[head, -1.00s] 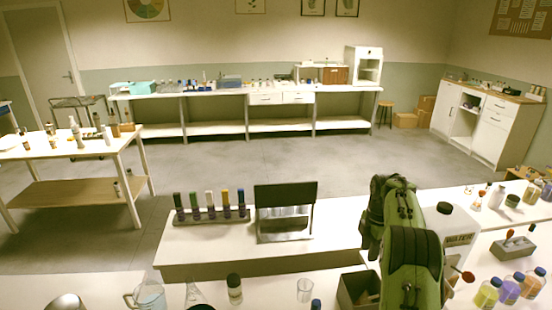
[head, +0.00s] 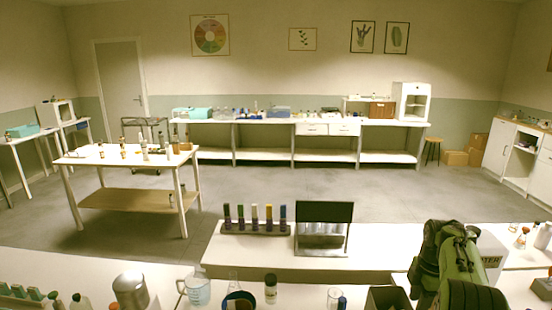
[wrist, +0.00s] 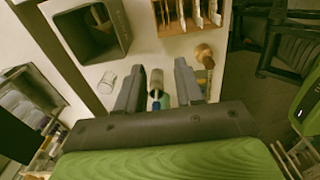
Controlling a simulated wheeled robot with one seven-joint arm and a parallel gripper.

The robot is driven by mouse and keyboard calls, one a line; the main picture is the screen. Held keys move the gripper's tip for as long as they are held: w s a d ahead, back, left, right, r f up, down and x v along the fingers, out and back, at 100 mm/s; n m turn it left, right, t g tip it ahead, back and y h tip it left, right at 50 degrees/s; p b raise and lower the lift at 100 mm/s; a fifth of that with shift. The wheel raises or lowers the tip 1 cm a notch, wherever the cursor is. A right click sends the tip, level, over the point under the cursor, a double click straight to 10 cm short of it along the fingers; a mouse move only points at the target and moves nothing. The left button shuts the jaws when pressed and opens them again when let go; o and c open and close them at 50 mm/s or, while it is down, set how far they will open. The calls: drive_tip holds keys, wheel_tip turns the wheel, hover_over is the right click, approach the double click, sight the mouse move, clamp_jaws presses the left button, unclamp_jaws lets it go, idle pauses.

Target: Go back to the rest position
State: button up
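My green arm (head: 455,262) shows at the lower right of the head view, over the right part of the bench. Its gripper is hidden there. In the wrist view my gripper (wrist: 158,82) has its two dark fingers apart. A small glass vial (wrist: 156,78) with a blue part shows between and beyond the fingers. I see no finger closed on it. The rack of coloured aroma bottles (head: 255,226) stands upright on the raised shelf in the head view, left of a dark-topped metal stand (head: 323,235).
A beaker (head: 197,290), a metal dome (head: 130,290) and a capped bottle (head: 271,288) stand along the near bench. An open grey box (wrist: 92,34) and a small clear glass (wrist: 107,81) lie near my gripper. A white side table (head: 115,160) stands across open floor.

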drive_tip(key=s+a+r+m+t, duration=0.1)
drive_tip(key=s+a+r+m, duration=0.35)
drive_tip(key=a+r, duration=0.4)
drive_tip(key=s+a+r+m+t, duration=0.2)
drive_tip(key=s+a+r+m, duration=0.2)
drive_tip(key=s+a+r, duration=0.4)
drive_tip(key=s+a+f+m+t, duration=0.1)
drive_tip(key=s+a+m, duration=0.2)
drive_tip(key=s, duration=0.6)
drive_tip(key=s+a+f+m+t, duration=0.1)
drive_tip(key=s+m, duration=0.4)
drive_tip(key=s, duration=0.5)
drive_tip(key=shift+a+f+m+t, duration=0.15)
drive_tip(key=shift+a+m+t, duration=0.2)
drive_tip(key=shift+a, duration=0.55)
